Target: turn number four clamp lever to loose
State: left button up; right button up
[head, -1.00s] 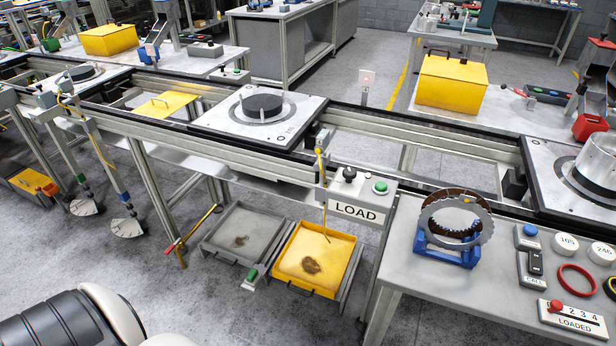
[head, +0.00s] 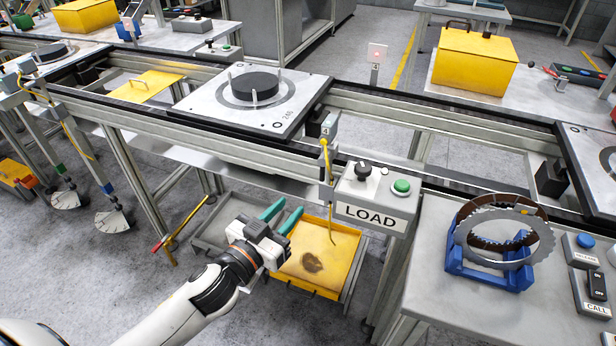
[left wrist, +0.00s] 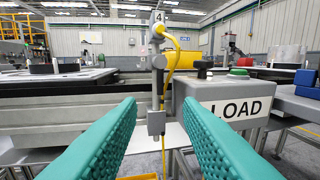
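The number four clamp (head: 327,130) is a small grey unit marked 4 on the conveyor's front rail, with a yellow lever or cable (head: 328,165) hanging from it. In the left wrist view the clamp's grey post (left wrist: 157,90) stands upright ahead, with a 4 tag on top and the yellow line (left wrist: 172,50) curving down beside it. My left gripper (head: 281,217) is open and empty, with teal fingers, in front of and below the clamp. In the left wrist view its fingers (left wrist: 160,135) spread either side of the post, apart from it. My right gripper is not in view.
The grey LOAD box (head: 372,197), with a black knob and green button, sits just right of the clamp. A yellow tray (head: 345,245) and a grey tray (head: 205,235) lie below. A blue stand with toothed rings (head: 490,270) is on the right bench.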

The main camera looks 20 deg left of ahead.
aim_at(321, 176)
pick_arm(q)
jog(key=p+x, duration=0.1)
jog(key=x, duration=1)
jog(key=shift+w+d, duration=0.15)
jog(key=shift+w, duration=0.05)
grip_shut()
